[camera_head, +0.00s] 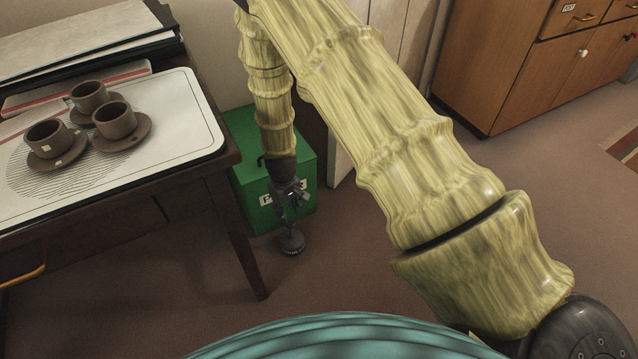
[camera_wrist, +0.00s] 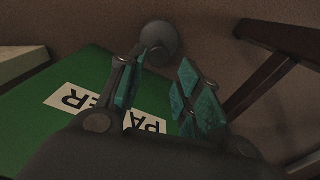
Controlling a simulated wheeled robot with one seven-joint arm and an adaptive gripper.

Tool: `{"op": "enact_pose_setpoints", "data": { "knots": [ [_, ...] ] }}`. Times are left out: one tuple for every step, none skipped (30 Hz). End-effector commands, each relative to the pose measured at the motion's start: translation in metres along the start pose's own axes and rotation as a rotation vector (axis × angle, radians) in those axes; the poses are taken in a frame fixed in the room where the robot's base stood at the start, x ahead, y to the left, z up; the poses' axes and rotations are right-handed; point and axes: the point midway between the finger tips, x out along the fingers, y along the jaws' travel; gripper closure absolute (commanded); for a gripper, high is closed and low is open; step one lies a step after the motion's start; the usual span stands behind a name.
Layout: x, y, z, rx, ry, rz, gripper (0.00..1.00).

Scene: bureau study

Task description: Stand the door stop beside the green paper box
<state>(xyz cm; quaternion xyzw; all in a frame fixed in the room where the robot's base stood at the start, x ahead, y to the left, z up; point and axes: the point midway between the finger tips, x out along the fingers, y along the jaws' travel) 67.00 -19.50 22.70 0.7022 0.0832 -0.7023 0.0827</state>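The door stop (camera_head: 291,243) is a small dark grey round piece on the floor, close in front of the green paper box (camera_head: 252,180). In the wrist view the door stop (camera_wrist: 159,40) shows as a round disc just beyond my fingertips. My gripper (camera_head: 290,208) points down above it, in front of the box's label. The box (camera_wrist: 55,120) fills the left there.
A dark desk (camera_head: 190,180) stands at left, its leg (camera_head: 240,250) close to the box and door stop. It carries a white tray (camera_head: 185,125) with several brown cups and saucers. A wooden cabinet (camera_head: 500,65) stands at back right. Carpet between is open.

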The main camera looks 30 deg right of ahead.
Motion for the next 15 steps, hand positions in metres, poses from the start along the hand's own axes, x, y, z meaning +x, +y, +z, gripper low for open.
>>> {"op": "enact_pose_setpoints", "data": {
  "knots": [
    [0.001, 0.000, 0.001, 0.001, -0.001, 0.000, 0.66],
    [0.002, 0.000, 0.003, 0.002, -0.002, 0.001, 0.66],
    [0.005, 0.001, 0.008, 0.006, -0.005, 0.003, 0.66],
    [0.009, 0.001, 0.014, 0.010, -0.008, 0.007, 0.66],
    [0.013, 0.002, 0.022, 0.016, -0.011, 0.012, 0.66],
    [0.020, 0.003, 0.036, 0.024, -0.016, 0.019, 0.66],
    [0.025, 0.004, 0.049, 0.034, -0.020, 0.026, 0.66],
    [0.032, 0.004, 0.063, 0.042, -0.024, 0.033, 0.66],
    [0.041, 0.005, 0.085, 0.057, -0.028, 0.043, 0.66],
    [0.047, 0.005, 0.103, 0.069, -0.031, 0.050, 0.66],
    [0.053, 0.004, 0.122, 0.080, -0.035, 0.056, 0.66],
    [0.060, 0.003, 0.147, 0.096, -0.035, 0.063, 0.66],
    [0.065, 0.001, 0.166, 0.107, -0.037, 0.066, 0.66],
    [0.068, -0.002, 0.185, 0.119, -0.035, 0.068, 0.66],
    [0.071, -0.006, 0.211, 0.136, -0.035, 0.067, 0.66]
  ]
}}
